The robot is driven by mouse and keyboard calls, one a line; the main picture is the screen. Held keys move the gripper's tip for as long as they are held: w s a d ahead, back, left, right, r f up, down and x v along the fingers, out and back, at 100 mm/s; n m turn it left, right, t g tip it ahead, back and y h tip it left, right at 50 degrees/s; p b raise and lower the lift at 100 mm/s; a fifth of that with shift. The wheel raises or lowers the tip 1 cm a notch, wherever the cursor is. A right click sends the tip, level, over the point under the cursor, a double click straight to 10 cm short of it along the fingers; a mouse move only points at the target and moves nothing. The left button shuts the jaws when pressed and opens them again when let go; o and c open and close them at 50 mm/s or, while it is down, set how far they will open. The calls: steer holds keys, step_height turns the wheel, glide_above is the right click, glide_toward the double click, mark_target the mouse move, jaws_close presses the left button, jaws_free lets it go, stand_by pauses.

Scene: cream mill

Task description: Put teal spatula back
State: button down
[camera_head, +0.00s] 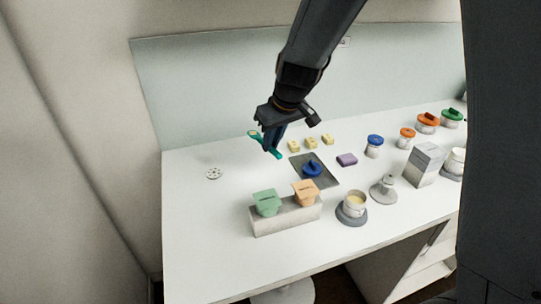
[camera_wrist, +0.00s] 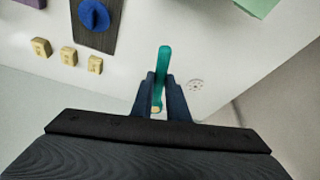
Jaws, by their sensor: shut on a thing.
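The teal spatula (camera_wrist: 163,62) is between the fingers of my gripper (camera_wrist: 160,80), which is shut on it in the wrist view. Its long teal end points away from the wrist, and a small pale tip shows near the finger bases. In the head view my gripper (camera_head: 269,139) is over the back left of the white table, with the teal spatula (camera_head: 275,153) slanting across the fingers. The spatula appears to be above the table. I cannot tell which object, if any, is its place.
A pale block (camera_head: 287,219) carries a green piece (camera_head: 266,203) and an orange piece (camera_head: 306,192). A dark mat (camera_head: 325,180) bears a blue knobbed piece (camera_head: 312,169). A perforated disc (camera_head: 213,173) lies left. Several yellow blocks (camera_head: 311,142) stand behind. Cups and a grey box (camera_head: 423,165) crowd the right.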

steer(key=shift+s+f+b, duration=0.15)
steer(key=shift+f+b, duration=1.6)
steer(key=shift+f, duration=1.15)
steer(key=shift+s+f+b, duration=0.1)
steer(key=shift+f+b, duration=1.6)
steer(key=shift+f, duration=1.15)
steer(key=shift+f+b, duration=0.85)
steer(key=shift+b, duration=0.3)
steer(key=c, duration=1.6)
jaws_free()
steer(key=shift+c, duration=0.2)
